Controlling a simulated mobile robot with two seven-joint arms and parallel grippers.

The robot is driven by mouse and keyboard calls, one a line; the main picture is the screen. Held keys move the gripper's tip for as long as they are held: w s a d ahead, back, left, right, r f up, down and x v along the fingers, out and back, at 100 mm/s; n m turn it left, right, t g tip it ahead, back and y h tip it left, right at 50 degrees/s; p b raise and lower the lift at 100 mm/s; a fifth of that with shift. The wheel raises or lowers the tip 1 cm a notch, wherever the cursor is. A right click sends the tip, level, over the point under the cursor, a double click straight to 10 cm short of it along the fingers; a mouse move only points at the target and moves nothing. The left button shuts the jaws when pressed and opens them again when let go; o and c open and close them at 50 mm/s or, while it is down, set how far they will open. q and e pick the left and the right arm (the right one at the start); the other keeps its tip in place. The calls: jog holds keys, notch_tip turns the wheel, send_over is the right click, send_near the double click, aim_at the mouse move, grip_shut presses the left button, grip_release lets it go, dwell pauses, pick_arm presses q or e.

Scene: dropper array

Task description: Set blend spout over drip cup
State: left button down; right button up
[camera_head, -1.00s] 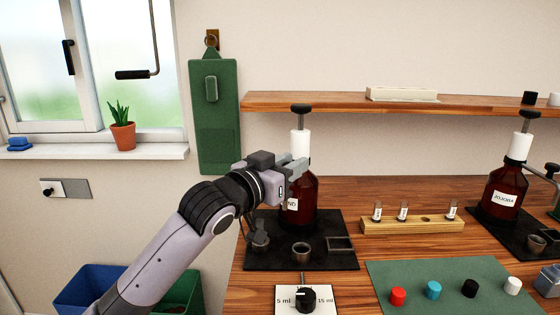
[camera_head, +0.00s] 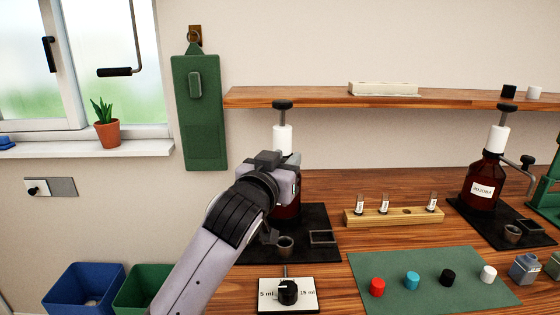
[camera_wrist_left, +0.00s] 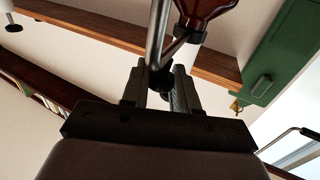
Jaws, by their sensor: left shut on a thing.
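The brown blend bottle (camera_head: 287,212) stands on a black mat (camera_head: 325,256), with a white collar and black-topped plunger above it. My left gripper (camera_wrist_left: 158,88) is shut on the blend spout (camera_wrist_left: 160,72) at its black knob, beside the bottle. In the head view my wrist hides most of the spout and the bottle's label. A dark piece, apparently the spout's lower end (camera_head: 268,236), hangs just left of the drip cup (camera_head: 286,244). Whether it overlaps the cup's mouth is unclear. My right gripper is not in view.
A square holder (camera_head: 322,237) lies right of the cup, a dial plate (camera_head: 287,293) in front. A wooden vial rack (camera_head: 395,217), a green mat (camera_head: 435,285) with caps, and the jojoba bottle (camera_head: 482,188) stand to the right. A shelf (camera_head: 400,101) runs behind.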

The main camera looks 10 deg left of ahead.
pick_arm(q)
jog(key=shift+r, duration=0.45)
jog(key=c, duration=1)
grip_release()
jog(key=shift+o, duration=0.2)
jog(key=shift+f, duration=0.15)
jog(key=shift+f, duration=0.1)
jog(key=s+a, duration=0.1)
jog(key=s, duration=0.6)
jog(key=shift+b, duration=0.3)
jog(key=shift+a, duration=0.1)
